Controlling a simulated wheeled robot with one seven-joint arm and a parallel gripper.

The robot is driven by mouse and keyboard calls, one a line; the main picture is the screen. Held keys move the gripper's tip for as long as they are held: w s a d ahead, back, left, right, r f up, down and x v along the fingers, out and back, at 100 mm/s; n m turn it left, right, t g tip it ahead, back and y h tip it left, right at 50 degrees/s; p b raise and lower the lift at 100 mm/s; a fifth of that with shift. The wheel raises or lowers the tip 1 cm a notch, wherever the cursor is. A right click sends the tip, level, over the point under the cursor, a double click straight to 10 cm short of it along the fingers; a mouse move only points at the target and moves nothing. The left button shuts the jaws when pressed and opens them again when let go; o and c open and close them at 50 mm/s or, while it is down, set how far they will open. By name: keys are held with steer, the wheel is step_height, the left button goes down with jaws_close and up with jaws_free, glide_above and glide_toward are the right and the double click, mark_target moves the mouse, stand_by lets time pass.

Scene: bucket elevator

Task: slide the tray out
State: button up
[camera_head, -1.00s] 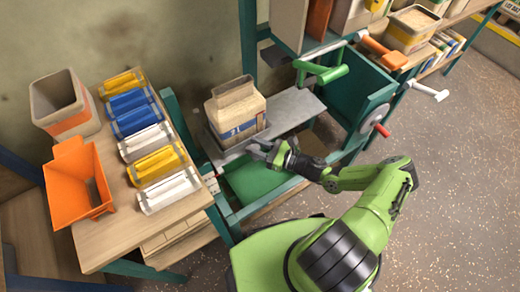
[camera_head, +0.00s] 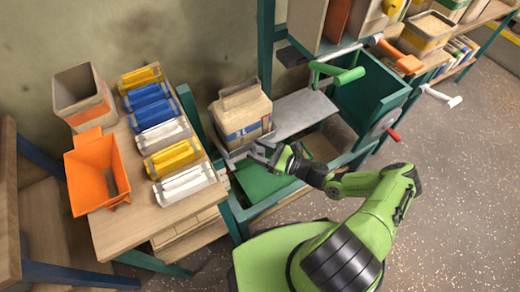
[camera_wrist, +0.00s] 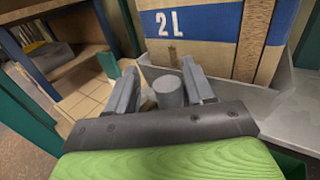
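The grey metal tray (camera_head: 229,151) stands under a beige carton with a blue band (camera_head: 244,112), marked "2 L" in the wrist view (camera_wrist: 212,58). The tray's flat grey rim also shows in the wrist view (camera_wrist: 285,100), below the carton. My gripper (camera_head: 262,150) is low at the tray's front edge, beside the carton. In the wrist view its two fingers (camera_wrist: 165,85) stand apart on either side of a short grey cylindrical post (camera_wrist: 168,93). A gap shows between the left finger and the post. The post's lower end is hidden by the gripper body.
A wooden table (camera_head: 125,228) with coloured bins and an orange hopper (camera_head: 97,175) stands to the left. A green frame (camera_head: 365,100) with a green handle (camera_head: 335,75) and a red-handled wheel stands right.

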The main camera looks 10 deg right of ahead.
steer(key=shift+d, duration=0.1)
steer(key=shift+d, duration=0.2)
steer(key=p+v, duration=0.1)
steer(key=v, duration=1.4)
steer(key=shift+s+p, duration=0.25)
steer(key=shift+p, duration=0.05)
step_height(320, 180, up, 29)
steer(key=s+a+n+g+h+p, duration=0.3)
steer(key=n+g+h+p, duration=0.6)
steer(key=n, duration=0.9)
steer(key=s+a+r+n+t+h+p, duration=0.1)
steer(key=s+a+r+n+h, duration=0.1)
steer(key=s+r, duration=0.3)
steer(key=s+a+r+n+t+h+p, duration=0.1)
steer(key=s+r+n, duration=0.4)
steer(key=r, duration=0.8)
steer(key=shift+s+a+n+t+h+p, duration=0.35)
steer(key=shift+s+a+t+h, duration=0.4)
steer(key=shift+h, duration=0.35)
